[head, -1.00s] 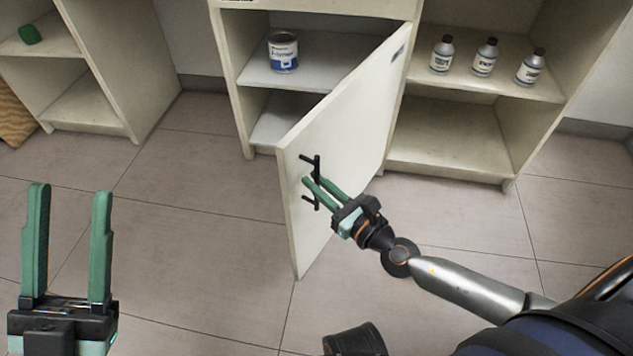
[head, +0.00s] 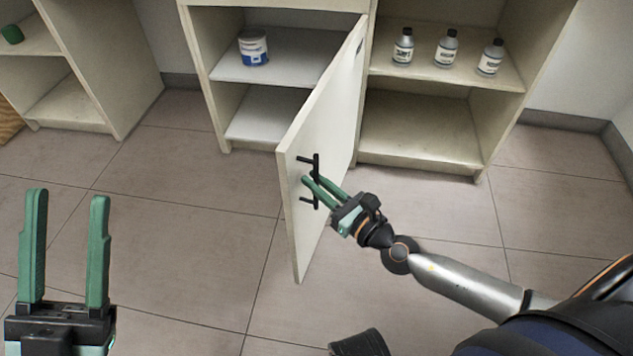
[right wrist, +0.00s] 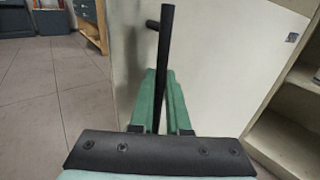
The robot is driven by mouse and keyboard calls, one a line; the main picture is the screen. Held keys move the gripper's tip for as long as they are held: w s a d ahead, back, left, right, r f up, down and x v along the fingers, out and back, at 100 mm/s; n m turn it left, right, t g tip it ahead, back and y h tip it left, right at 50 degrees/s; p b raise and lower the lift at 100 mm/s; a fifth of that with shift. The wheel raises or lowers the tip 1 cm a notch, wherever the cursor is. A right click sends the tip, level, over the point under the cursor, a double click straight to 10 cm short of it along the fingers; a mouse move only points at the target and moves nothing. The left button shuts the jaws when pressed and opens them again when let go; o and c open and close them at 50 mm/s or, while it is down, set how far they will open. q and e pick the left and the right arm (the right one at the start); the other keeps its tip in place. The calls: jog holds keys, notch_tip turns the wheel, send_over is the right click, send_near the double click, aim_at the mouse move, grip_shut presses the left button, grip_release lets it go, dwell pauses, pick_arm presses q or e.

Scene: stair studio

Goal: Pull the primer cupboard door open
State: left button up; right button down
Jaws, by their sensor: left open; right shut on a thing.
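The cupboard door (head: 330,130) is cream-coloured, hinged on its right side, and stands wide open, swung out toward me. Its black bar handle (head: 316,168) is on the outer face near the free edge. My right gripper (head: 312,183) is shut on the handle. In the right wrist view the black handle (right wrist: 166,50) runs between the green fingers. Inside the cupboard, a white and blue can (head: 253,47) stands on the upper shelf (head: 285,72). My left gripper (head: 67,205) is open and empty, over the floor at the lower left.
Several dark-capped bottles (head: 446,48) stand on an open shelf right of the door. Another shelf unit (head: 70,100) at the far left holds a green object (head: 12,34). The tiled floor (head: 190,190) in front is clear.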

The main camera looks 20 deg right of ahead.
jog(key=shift+s+d+r, duration=0.1)
jog(key=shift+d, duration=0.3)
jog(key=c, duration=0.9)
grip_release()
jog(key=b+v, duration=0.1)
jog(key=v, duration=1.1)
jog(key=shift+s, duration=0.25)
